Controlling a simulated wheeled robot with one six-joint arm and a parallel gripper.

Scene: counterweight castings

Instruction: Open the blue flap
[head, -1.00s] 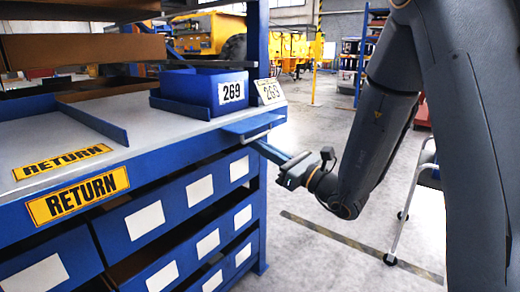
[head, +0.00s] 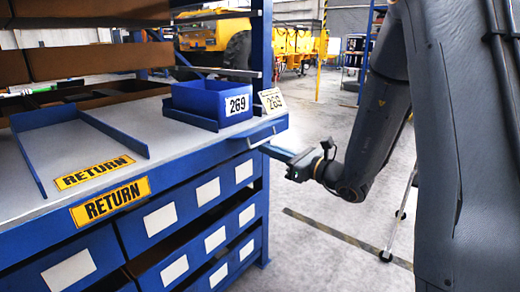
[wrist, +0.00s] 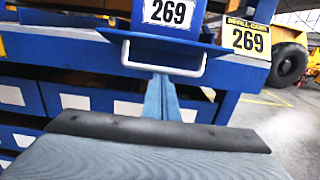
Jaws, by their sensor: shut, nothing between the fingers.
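The blue flap (head: 255,131) is at the right end of the blue bench's front edge, below the blue bin marked 269 (head: 212,100). It also shows in the wrist view (wrist: 190,50), with a pale U-shaped handle (wrist: 200,68) on its near side. My gripper (head: 265,149) is shut and empty, its blue-grey fingers pointing at the handle. In the wrist view the fingertips (wrist: 161,78) are at or just under the handle bar. I cannot tell whether they touch it. The flap's hinge is not clear.
A 269 card (head: 271,101) stands beside the bin. An empty blue tray (head: 28,165) lies on the bench top at left, behind a yellow RETURN label (head: 110,201). Blue drawers (head: 190,205) fill the space below. The floor (head: 310,215) right of the bench is mostly clear.

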